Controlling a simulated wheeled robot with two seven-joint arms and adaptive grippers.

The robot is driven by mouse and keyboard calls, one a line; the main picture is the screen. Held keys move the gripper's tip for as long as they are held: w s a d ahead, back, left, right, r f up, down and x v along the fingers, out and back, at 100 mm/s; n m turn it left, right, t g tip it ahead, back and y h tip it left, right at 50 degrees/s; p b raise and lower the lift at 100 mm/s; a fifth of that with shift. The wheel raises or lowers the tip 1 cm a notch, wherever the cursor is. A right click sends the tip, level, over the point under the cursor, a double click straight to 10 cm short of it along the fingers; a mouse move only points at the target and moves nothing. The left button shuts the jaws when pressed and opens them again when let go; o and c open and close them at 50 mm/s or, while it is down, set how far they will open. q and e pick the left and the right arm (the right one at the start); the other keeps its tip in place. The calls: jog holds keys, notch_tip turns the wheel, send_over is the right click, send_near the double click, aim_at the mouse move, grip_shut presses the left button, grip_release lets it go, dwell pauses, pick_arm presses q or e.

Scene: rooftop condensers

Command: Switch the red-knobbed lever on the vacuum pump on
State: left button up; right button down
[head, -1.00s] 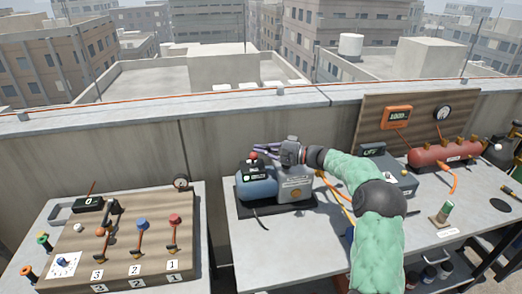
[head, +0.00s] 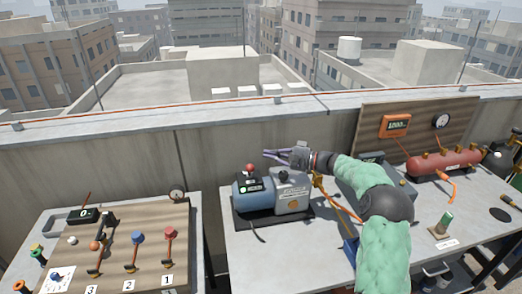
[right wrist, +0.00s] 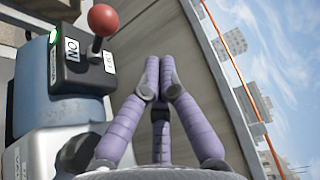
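The vacuum pump (head: 292,197) is a blue and grey machine on a dark base on the right-hand table. Its black switch box bears a lever with a red knob (head: 250,168). In the right wrist view the red knob (right wrist: 103,19) stands up from the box, beside the OFF label (right wrist: 109,62); the ON label (right wrist: 72,49) is on the other side. My right gripper (head: 266,153) is behind and above the pump, its purple fingers pointing left. In the right wrist view its fingertips (right wrist: 158,62) are together, empty and apart from the knob. My left gripper is not in view.
A wooden board with several levers (head: 125,235) stands on the left table. A red tank (head: 447,163), an orange meter (head: 395,125) and a green-topped item (head: 446,222) are at the right. A concrete parapet (head: 100,155) runs behind the tables.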

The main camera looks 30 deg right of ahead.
jog(key=d, duration=0.1)
jog(key=s+d+f, duration=0.1)
jog(key=s+d, duration=0.1)
jog(key=shift+s+d+f+p, duration=0.1)
jog(key=shift+s+f+p, duration=0.05)
jog(key=shift+f+p, duration=0.2)
jog(key=shift+s+d, duration=0.25)
jog(key=shift+s, duration=0.15)
jog(key=shift+f, duration=0.15)
